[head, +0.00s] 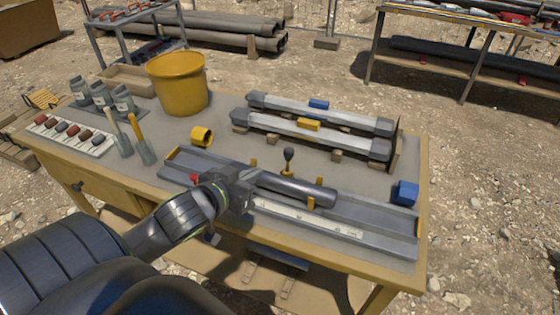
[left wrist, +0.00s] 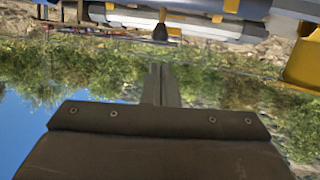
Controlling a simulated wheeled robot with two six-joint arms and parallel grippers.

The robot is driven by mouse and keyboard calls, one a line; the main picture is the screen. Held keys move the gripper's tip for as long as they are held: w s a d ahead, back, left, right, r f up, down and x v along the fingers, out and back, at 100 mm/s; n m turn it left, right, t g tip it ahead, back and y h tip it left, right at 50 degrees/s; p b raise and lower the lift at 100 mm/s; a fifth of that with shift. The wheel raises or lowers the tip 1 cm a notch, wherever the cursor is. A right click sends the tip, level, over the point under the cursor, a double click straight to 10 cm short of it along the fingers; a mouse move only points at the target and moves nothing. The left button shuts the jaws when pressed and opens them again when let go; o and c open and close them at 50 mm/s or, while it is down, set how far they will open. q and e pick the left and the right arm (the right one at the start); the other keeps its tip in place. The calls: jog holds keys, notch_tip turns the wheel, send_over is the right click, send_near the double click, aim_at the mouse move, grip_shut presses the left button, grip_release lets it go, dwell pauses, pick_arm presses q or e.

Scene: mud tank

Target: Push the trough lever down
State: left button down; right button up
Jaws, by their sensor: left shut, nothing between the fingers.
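The trough (head: 375,214) is a long grey channel along the front of the table. A dark grey cylinder (head: 300,190) lies in it between yellow brackets. The lever (head: 288,156) has a black knob and stands upright from a yellow base behind the cylinder. In the left wrist view, which is upside down, the knob (left wrist: 160,33) shows beyond my fingertips. My left gripper (head: 250,177) is shut and empty over the trough, left of the lever and apart from it. Its closed fingers (left wrist: 160,82) also show in the wrist view. My right gripper is not in view.
A yellow bucket (head: 178,84), a yellow ring (head: 202,136) and two trowels (head: 142,152) are on the left. Two grey beams (head: 315,133) lie behind the lever. A blue block (head: 405,193) is at the right end. A white ruler strip (head: 310,220) runs along the front.

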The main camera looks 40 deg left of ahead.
aim_at(286, 154)
pick_arm(q)
jog(key=x, duration=1.2)
jog(key=shift+w, duration=0.2)
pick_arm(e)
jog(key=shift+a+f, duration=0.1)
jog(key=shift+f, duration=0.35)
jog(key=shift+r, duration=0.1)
